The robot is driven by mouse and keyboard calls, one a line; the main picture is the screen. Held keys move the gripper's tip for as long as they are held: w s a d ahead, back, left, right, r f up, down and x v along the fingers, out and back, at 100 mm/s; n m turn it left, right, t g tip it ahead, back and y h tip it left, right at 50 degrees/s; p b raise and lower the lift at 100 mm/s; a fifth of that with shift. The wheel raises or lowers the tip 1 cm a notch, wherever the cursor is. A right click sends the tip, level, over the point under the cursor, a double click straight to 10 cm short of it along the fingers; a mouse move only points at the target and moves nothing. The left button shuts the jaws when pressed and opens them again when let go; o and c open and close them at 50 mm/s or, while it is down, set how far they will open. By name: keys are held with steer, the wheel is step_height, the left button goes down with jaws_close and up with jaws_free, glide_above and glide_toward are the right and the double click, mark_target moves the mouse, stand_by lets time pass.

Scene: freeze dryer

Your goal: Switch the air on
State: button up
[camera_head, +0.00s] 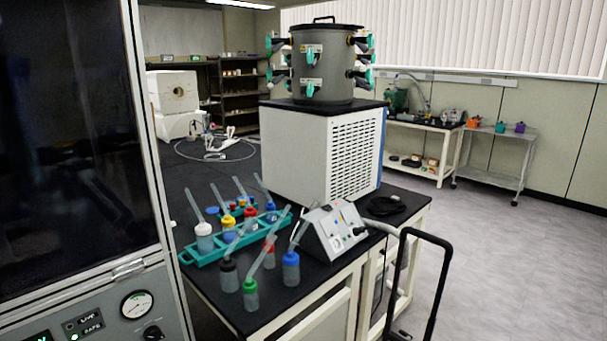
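No switch can be read as the air switch. A grey control panel (100,312) is at the lower left, below a dark glass door. It carries a round white dial gauge (136,304), a black knob (152,333) partly cut off by the bottom edge, and small indicators with labels too small to read surely. A sloped white control box (333,232) with small buttons and sockets stands on the black bench top. The freeze dryer (320,150) is a white vented box with a grey drum and teal-handled valves on top. My gripper is not in view.
A teal rack (207,256) of wash bottles and several loose bottles crowd the bench front. A black tubular handle (436,290) rises in front of the bench at the right. A coiled black cable (385,205) lies on the bench. Grey floor is clear at right.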

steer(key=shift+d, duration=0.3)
